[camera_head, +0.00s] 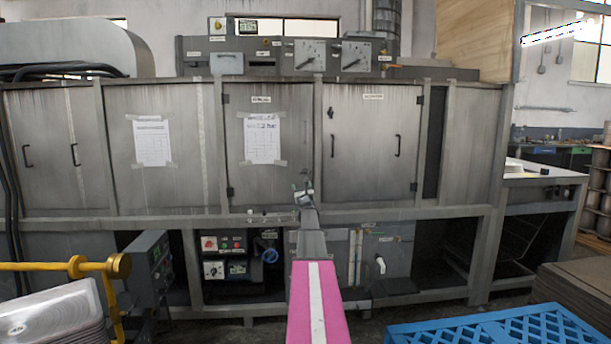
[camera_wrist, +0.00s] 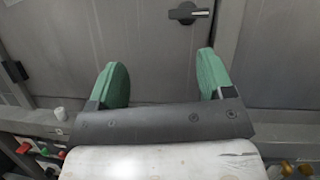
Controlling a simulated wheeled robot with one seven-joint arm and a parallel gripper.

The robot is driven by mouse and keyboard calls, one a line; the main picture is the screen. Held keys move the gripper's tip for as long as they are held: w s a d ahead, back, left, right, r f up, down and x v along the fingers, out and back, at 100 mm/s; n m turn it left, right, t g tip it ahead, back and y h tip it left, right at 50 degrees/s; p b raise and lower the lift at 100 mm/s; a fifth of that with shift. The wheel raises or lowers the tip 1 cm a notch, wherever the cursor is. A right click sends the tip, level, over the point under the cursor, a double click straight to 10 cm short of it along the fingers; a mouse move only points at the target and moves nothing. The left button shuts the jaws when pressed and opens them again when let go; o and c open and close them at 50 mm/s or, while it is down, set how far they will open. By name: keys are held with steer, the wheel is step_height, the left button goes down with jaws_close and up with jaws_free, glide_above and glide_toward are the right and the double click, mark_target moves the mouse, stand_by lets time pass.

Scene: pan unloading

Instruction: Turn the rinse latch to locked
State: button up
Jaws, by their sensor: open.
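In the head view, my gripper (camera_head: 304,190) is in front of the lower right corner of the middle door (camera_head: 290,130). That latch is not clear in the head view, where my gripper may hide it. The labels are too small to read surely.
The right door (camera_head: 365,160) has a small dark fitting (camera_head: 331,113) and upright handles. A control box (camera_head: 224,256) sits under the cabinet. A blue pallet (camera_head: 490,328) lies at the front right. A yellow rail (camera_head: 60,266) stands at the left.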

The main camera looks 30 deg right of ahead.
mark_target(306, 173)
steer(key=w+d+r, duration=0.1)
steer(key=w+d, duration=0.1)
steer(key=w, duration=0.1)
steer(key=w+d+r+m+h, duration=0.1)
steer(key=w+d+r, duration=0.1)
steer(key=w+d, duration=0.1)
steer(key=w+d+r+m, duration=0.1)
steer(key=w+d+r, duration=0.1)
steer(key=w, duration=0.1)
steer(key=shift+d+g+h, duration=0.3)
steer(key=shift+d, duration=0.05)
steer(key=c, duration=0.6)
